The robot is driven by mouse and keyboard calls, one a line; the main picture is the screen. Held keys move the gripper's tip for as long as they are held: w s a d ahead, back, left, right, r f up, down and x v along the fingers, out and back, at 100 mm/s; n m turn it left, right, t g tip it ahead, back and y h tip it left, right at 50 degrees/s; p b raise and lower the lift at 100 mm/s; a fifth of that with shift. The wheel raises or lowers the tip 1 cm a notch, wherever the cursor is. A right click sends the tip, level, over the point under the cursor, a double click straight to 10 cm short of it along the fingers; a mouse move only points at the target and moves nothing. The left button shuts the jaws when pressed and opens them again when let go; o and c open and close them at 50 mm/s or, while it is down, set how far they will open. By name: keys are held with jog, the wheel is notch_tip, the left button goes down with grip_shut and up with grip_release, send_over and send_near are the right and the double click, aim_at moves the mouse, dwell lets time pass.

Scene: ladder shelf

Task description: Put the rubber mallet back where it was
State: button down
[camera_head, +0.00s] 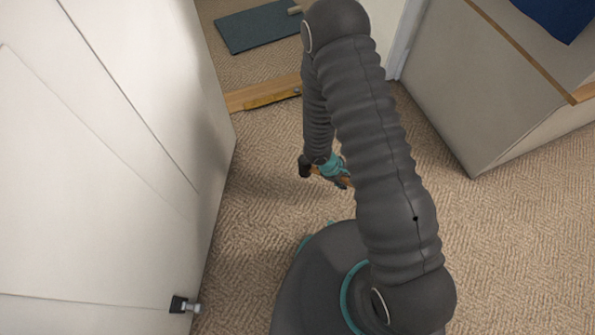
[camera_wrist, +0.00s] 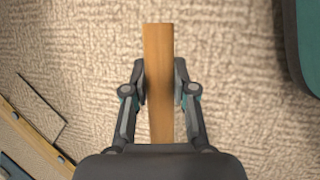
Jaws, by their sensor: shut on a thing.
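The rubber mallet shows in the wrist view as a flat wooden handle (camera_wrist: 158,50) running up the picture between my fingers. My gripper (camera_wrist: 160,88) is shut on this handle, one finger on each side. The mallet's head is out of sight in the wrist view, where the handle passes behind my gripper's body. In the head view my gripper (camera_head: 332,170) is low over the carpet, partly covered by my arm. A small dark block that looks like the mallet head (camera_head: 305,166) and a bit of wood show beside it.
A teal mat (camera_head: 258,28) lies beyond. A pale cabinet (camera_head: 480,90) stands right. Open carpet lies between.

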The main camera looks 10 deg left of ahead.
jog(key=w+a+f, duration=0.1)
jog(key=a+f, duration=0.1)
jog(key=a, duration=0.1)
jog(key=w+a+f+p, duration=0.1)
jog(key=w+a+f, duration=0.1)
jog(key=a, duration=0.1)
jog(key=w+a+f, duration=0.1)
jog(key=a+f, duration=0.1)
jog(key=a, duration=0.1)
jog(key=shift+w+a+f, duration=0.1)
jog(key=shift+w+a, duration=0.15)
jog(key=shift+w, duration=0.1)
jog(key=shift+f, duration=2.05)
jog(key=c, duration=0.9)
grip_release()
jog(key=shift+c, duration=0.2)
jog(key=shift+r, duration=0.1)
